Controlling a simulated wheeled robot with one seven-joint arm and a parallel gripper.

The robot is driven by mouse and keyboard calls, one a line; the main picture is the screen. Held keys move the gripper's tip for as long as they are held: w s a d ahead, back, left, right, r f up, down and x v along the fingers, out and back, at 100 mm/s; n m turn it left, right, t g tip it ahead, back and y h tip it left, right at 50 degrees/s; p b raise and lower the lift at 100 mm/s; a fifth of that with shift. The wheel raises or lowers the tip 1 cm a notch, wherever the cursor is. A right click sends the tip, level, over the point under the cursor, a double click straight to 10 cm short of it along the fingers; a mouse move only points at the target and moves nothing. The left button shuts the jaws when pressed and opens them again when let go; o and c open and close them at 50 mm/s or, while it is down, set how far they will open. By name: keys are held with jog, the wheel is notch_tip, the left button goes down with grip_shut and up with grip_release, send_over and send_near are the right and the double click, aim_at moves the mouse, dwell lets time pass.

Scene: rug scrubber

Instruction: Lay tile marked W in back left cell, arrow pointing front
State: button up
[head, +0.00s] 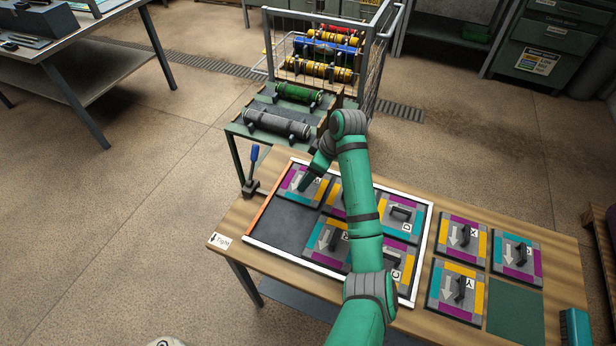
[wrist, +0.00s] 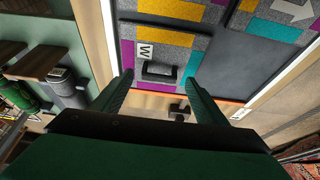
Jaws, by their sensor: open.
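The W tile (head: 298,184), with purple, yellow and teal edges and a black handle, lies in the back left cell of the white-framed tray (head: 424,240). In the head view its white arrow points toward the front. It also shows in the wrist view (wrist: 190,50), where the W label and handle (wrist: 160,72) are clear but the arrow cannot be made out. It looks flat in the cell. My gripper (head: 306,187) is just over this tile. In the wrist view its open fingers (wrist: 162,72) stand on either side of the handle, with gaps and nothing held.
The front left cell (head: 280,228) is bare. Tiles R (head: 325,243), D (head: 400,213) and C (head: 393,268) fill other cells. Tiles X (head: 462,238) and Y (head: 457,290), another tile (head: 517,258) and an empty green pad (head: 515,312) are at right. A blue-handled tool (head: 252,170) stands left.

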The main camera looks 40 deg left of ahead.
jog(key=v, duration=0.9)
jog(key=shift+d+r, duration=0.25)
jog(key=shift+w, duration=0.1)
